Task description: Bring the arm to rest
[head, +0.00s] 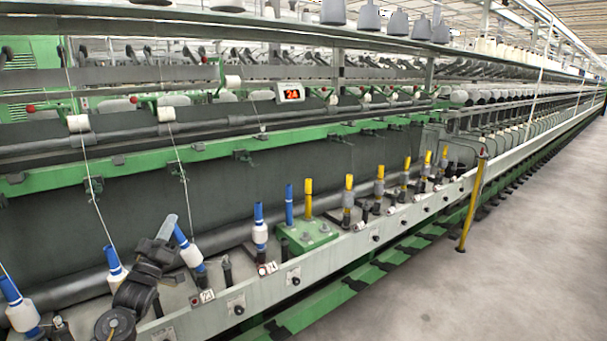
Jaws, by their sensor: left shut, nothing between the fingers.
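My left arm (135,290), dark grey, comes up from the bottom left in the head view. My left gripper (167,228) is at its end, with light grey fingers pointing up, shut and empty. It stands in front of the spindle rail, just left of a blue tube with white yarn (187,248) that leans toward it. I cannot tell whether they touch. My right gripper is not in view.
More blue tubes with white yarn (115,268) stand along the spinning frame's rail (330,262). Yellow tubes (348,188) follow farther right. A green block (308,238) holds a blue and a yellow tube. A yellow post (472,205) stands beside the clear floor (500,285).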

